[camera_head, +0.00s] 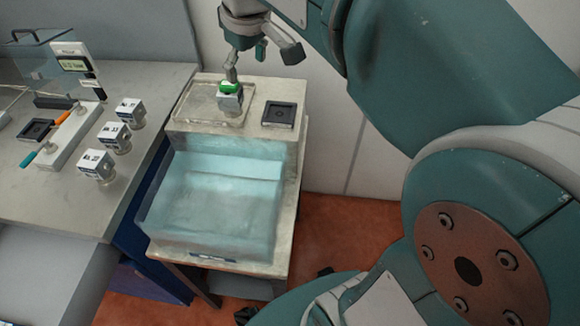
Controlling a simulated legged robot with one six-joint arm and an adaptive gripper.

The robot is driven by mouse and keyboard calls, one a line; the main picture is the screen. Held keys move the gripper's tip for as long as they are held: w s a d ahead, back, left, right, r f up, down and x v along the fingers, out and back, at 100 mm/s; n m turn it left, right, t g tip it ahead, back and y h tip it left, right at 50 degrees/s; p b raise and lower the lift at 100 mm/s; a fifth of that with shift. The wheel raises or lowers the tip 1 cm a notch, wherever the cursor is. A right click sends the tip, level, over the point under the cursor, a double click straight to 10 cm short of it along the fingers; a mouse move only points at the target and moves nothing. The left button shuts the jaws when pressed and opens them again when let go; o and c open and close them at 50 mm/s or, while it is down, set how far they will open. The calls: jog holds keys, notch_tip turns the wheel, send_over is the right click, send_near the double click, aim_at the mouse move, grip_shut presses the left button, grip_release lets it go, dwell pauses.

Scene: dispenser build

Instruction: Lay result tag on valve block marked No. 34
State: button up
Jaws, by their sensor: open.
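A green piece (229,87), likely the result tag, lies on top of a small metal valve block (230,103). That block stands on a shallow clear tray (196,112), and its number is not legible. My gripper (246,64) is open just above the block; one finger reaches down close to the green piece, and I cannot tell whether they touch. Three similar white-and-metal blocks stand in a row on the left bench: a far one (130,112), a middle one (115,137) and a near one (96,165). Their labels are too small to read surely.
A black square fixture (279,114) sits right of the tray. A clear water tank (213,205) stands in front. The left bench (55,205) holds a white strip with orange and teal-handled tools (70,135), a black fixture (37,130) and an upright display (76,66).

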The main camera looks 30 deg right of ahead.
jog(key=s+f+m+t, duration=0.1)
jog(key=s+f+m, duration=0.1)
jog(key=s+f, duration=0.3)
jog(key=s+f+m+t, duration=0.1)
jog(key=s+f+m, duration=0.2)
jog(key=s, duration=0.8)
notch_tip(320, 180, down, 2)
jog(key=shift+s+f+t, duration=0.1)
jog(key=shift+s+t, duration=0.2)
